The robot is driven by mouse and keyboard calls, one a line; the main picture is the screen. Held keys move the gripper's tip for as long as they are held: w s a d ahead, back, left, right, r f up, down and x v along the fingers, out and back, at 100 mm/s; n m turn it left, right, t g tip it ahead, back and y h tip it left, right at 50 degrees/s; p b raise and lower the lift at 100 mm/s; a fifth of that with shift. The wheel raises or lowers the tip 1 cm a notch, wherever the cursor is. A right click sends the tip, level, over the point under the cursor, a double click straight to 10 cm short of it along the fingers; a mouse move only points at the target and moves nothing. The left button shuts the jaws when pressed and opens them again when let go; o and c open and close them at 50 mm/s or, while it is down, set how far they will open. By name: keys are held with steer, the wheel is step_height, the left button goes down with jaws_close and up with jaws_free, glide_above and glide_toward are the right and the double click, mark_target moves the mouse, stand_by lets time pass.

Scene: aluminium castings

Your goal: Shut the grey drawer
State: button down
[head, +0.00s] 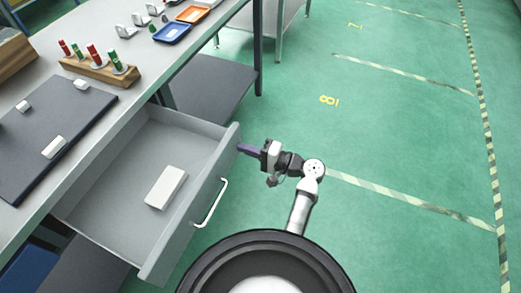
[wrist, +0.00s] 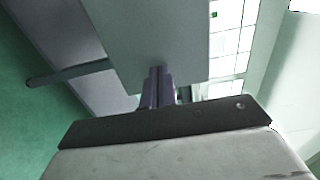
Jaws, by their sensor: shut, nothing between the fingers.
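The grey drawer (head: 120,185) stands pulled out from under the workbench in the head view, with a white block (head: 166,187) lying in it. Its front carries a pale bar handle (head: 211,203). My gripper (head: 241,148) is shut and empty, with its fingertips at the far end of the drawer front, at or very near its outer face. In the wrist view the shut fingers (wrist: 158,72) point at a grey panel (wrist: 145,35), which looks like the drawer front. Whether they touch it I cannot tell.
The workbench (head: 70,50) holds a dark mat (head: 50,140), a wooden rack (head: 100,68) with red and green pieces, and blue (head: 172,33) and orange (head: 192,14) trays. A lower shelf (head: 215,90) lies beyond the drawer. The green floor (head: 400,140) at right is clear.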

steer(key=p+x, duration=0.1)
steer(key=x, duration=0.5)
steer(key=shift+a, duration=0.15)
steer(key=b+x, duration=0.3)
steer(key=x, duration=0.8)
steer(key=b+x, duration=0.4)
steer(key=x, duration=0.8)
steer(key=shift+w+a+f, duration=0.1)
steer(key=shift+a+f, duration=0.1)
steer(key=shift+w+a+r+b, duration=0.1)
steer(key=shift+w+a+b, duration=0.1)
steer(key=shift+a+b, duration=0.25)
steer(key=shift+r, duration=0.25)
steer(key=shift+a+r, duration=0.1)
